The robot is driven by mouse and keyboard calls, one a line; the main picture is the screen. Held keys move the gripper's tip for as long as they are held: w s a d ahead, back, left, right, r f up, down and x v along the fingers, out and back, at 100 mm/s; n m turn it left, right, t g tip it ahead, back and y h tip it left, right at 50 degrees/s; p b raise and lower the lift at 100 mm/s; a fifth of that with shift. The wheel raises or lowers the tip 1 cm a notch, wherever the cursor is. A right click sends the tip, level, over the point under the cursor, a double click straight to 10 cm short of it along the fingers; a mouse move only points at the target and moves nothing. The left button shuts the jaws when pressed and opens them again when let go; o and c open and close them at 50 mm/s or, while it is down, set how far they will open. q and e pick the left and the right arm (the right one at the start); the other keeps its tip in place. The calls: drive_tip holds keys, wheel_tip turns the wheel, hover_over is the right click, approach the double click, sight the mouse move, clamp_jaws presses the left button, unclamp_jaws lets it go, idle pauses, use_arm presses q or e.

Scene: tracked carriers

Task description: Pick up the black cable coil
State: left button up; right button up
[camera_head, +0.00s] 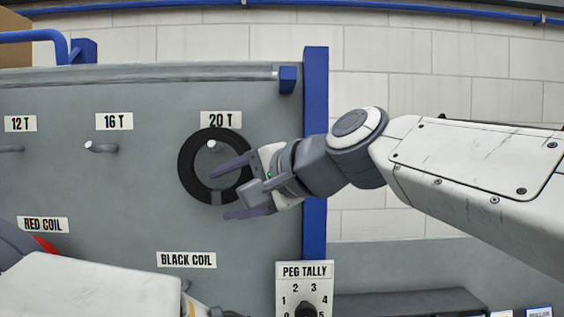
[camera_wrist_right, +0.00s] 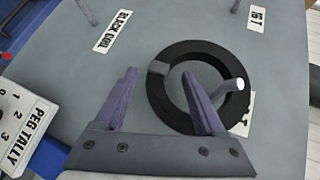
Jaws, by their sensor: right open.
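The black cable coil (camera_head: 187,178) is a flat black ring hanging on the peg under the "20 T" label on the grey panel. In the right wrist view the coil (camera_wrist_right: 160,105) shows whole around its pale-tipped peg (camera_wrist_right: 228,88), with a grey band at one side. My right gripper (camera_head: 238,189) is open at the coil's right side in the head view. In the right wrist view its fingers (camera_wrist_right: 163,100) appear on either side of one stretch of the ring, one of them over the hole. I cannot tell whether they touch it. My left gripper is out of view.
Pegs under "16 T" (camera_head: 100,148) and "12 T" (camera_head: 10,149) are bare. A "BLACK COIL" label (camera_head: 187,260) and a "PEG TALLY" plate (camera_head: 304,285) are lower down. A blue post (camera_head: 316,90) edges the panel. My left arm covers the lower left.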

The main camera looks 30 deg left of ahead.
clamp_jaws()
drive_tip(key=shift+r, duration=0.1)
